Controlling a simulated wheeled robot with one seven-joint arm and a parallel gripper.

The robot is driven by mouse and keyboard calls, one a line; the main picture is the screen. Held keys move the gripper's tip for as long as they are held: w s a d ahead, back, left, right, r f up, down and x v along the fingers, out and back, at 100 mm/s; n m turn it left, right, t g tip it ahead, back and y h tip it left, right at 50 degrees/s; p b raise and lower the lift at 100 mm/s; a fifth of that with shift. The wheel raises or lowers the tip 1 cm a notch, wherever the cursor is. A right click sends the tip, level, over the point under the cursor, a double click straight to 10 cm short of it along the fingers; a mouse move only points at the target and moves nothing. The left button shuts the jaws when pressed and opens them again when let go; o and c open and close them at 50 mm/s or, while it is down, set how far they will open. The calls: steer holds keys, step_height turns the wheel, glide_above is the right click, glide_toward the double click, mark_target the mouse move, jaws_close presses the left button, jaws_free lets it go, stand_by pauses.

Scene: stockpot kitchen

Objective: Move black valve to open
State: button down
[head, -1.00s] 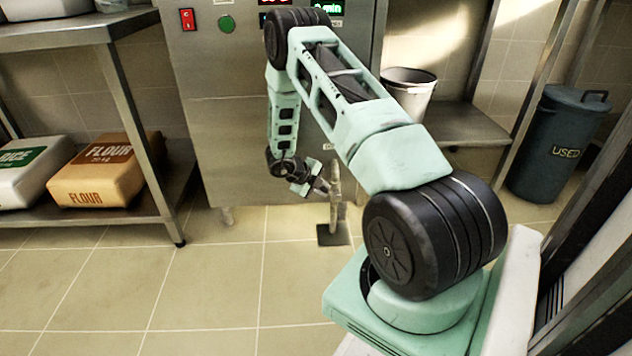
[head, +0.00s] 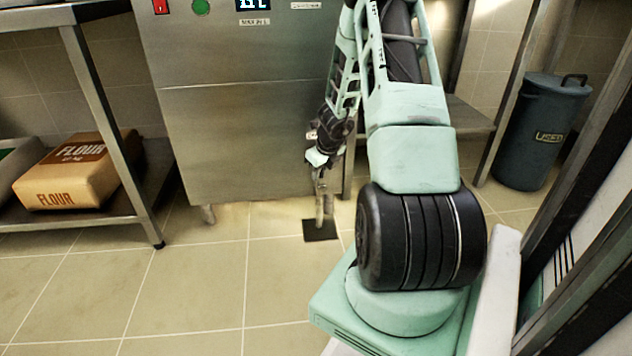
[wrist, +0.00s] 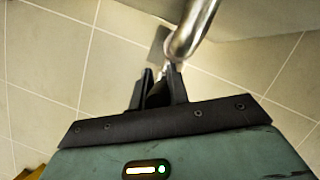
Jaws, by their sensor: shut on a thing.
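My gripper (head: 318,166) is low in front of the steel machine, pointing down at the upper part of a short metal drain pipe (head: 321,205). In the wrist view my gripper (wrist: 160,80) has its two dark fingers closed around a small dark piece, which looks like the black valve's handle (wrist: 157,97). Most of the valve is hidden by the fingers, so its angle is hard to tell. The shiny pipe (wrist: 192,33) curves up just beyond the fingertips.
A dark square drain (head: 321,232) lies in the tiled floor below the pipe. The steel machine (head: 240,140) stands behind. A shelf with a flour bag (head: 75,175) is at left, a used bin (head: 540,130) at right. The front-left floor is clear.

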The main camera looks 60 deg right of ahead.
steer(key=shift+d+t+y+b, duration=0.1)
steer(key=shift+t+y+b, duration=0.2)
steer(key=shift+b, duration=0.15)
steer(key=c, duration=1.4)
jaws_free()
steer(key=shift+o, duration=0.2)
steer(key=shift+s, duration=0.1)
steer(key=p+v, duration=1)
steer(key=v, duration=0.7)
steer(key=shift+r, duration=0.2)
steer(key=shift+s, duration=0.1)
